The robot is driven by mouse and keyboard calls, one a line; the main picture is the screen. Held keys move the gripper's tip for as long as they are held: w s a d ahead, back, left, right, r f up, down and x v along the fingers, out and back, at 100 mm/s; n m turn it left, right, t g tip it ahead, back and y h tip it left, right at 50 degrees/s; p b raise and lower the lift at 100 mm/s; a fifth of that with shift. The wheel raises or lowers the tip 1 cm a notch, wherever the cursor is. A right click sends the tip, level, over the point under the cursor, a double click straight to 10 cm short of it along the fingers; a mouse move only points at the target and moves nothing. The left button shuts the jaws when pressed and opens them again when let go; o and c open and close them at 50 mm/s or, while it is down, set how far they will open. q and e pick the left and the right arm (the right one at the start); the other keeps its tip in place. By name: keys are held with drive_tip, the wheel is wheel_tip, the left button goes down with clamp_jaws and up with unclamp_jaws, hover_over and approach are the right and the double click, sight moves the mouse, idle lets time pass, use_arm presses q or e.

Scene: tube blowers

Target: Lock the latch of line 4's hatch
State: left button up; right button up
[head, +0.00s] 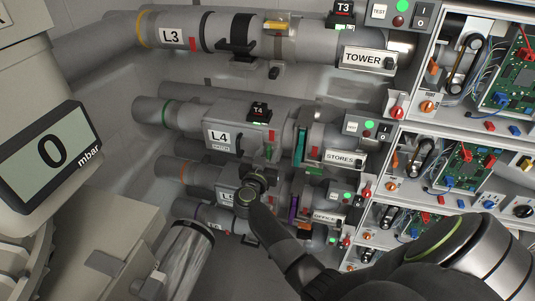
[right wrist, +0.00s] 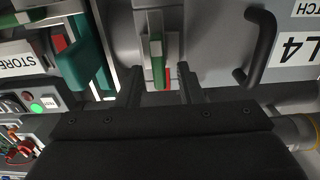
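Line 4's hatch (head: 218,137) is the grey cover with the L4 label, in the middle of the head view. A black handle on it (right wrist: 262,45) shows in the right wrist view. Its latch (head: 268,151) has a green lever beside a red strip; the lever (right wrist: 156,48) also shows in the wrist view. My right gripper (head: 261,173) is just below the latch in the head view. In the wrist view its fingers (right wrist: 159,82) are apart, with the latch between and beyond the tips. I cannot tell if they touch it. My left gripper is not in view.
A teal gate lever (head: 301,145) and the STORES box (head: 344,158) stand right of the latch. Line 3 (head: 172,37) runs above; another line's pipe (head: 196,174) runs close below. Open panels with circuit boards (head: 470,165) fill the right. A gauge (head: 50,152) reads 0 mbar.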

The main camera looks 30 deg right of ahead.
drive_tip(key=shift+c, duration=1.3)
clamp_jaws()
